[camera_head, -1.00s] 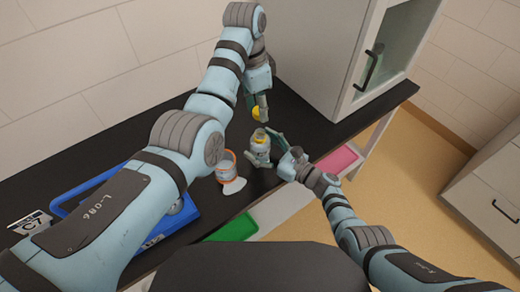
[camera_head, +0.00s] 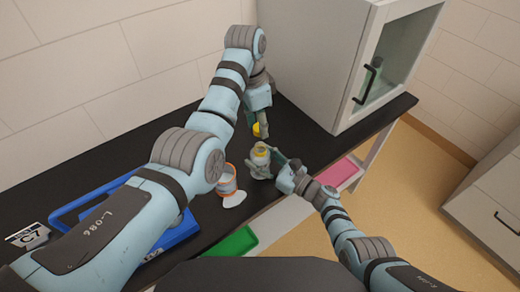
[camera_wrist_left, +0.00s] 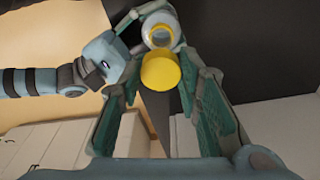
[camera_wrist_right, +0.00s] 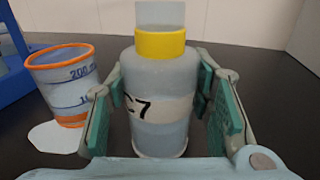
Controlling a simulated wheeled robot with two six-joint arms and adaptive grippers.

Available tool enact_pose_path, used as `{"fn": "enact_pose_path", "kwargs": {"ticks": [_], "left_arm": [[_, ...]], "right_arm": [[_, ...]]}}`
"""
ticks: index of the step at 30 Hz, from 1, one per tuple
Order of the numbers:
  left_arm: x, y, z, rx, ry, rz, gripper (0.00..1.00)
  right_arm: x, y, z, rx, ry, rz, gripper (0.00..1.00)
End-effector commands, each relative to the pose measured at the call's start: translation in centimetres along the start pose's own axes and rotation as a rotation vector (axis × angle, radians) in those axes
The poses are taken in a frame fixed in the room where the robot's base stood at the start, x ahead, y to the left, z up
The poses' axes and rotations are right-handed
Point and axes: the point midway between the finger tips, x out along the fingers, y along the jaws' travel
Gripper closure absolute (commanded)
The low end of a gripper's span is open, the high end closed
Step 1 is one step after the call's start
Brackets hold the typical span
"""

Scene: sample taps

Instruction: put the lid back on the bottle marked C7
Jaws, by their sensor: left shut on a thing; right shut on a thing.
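The bottle marked C7 (camera_wrist_right: 160,105) is translucent, with a yellow band around its neck and a clear mouth above it. It stands upright between the fingers of my right gripper (camera_wrist_right: 163,112), which is shut on it. In the head view the bottle (camera_head: 260,163) is near the front of the black bench. My left gripper (camera_head: 261,126) is above it, shut on the yellow lid (camera_head: 257,130). In the left wrist view the lid (camera_wrist_left: 161,70) is between the fingers, with the bottle's open mouth (camera_wrist_left: 160,37) beyond it. The lid looks apart from the bottle.
An orange-rimmed beaker (camera_wrist_right: 65,80) stands left of the bottle, beside a white puddle (camera_wrist_right: 55,137). A blue tray (camera_head: 183,232) and a C7 card (camera_head: 28,236) are at left. A cabinet (camera_head: 310,60) stands behind. Green (camera_head: 232,242) and pink (camera_head: 338,172) trays are at the bench front.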

Motion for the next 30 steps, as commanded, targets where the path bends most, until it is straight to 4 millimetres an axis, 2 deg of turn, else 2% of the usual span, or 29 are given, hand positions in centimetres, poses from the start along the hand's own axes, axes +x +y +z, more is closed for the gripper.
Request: {"fn": "enact_pose_path", "kwargs": {"ticks": [3, 8, 23, 30], "left_arm": [[1.9, 0.0, 0.3, -0.001, -0.003, 0.006, 0.8], [3.7, -0.1, 0.5, -0.002, -0.002, 0.009, 0.8], [3.8, -0.1, 0.5, -0.001, -0.002, 0.009, 0.8], [5.0, -0.1, 0.6, 0.0, -0.003, 0.01, 0.8]], "right_arm": [[0.0, 0.0, -0.1, 0.0, 0.001, 0.0, 1.0], [0.0, 0.0, -0.1, 0.0, 0.001, 0.0, 1.0], [0.0, 0.0, -0.1, 0.0, 0.002, 0.0, 1.0], [0.0, 0.0, -0.1, 0.0, 0.002, 0.0, 1.0]]}}
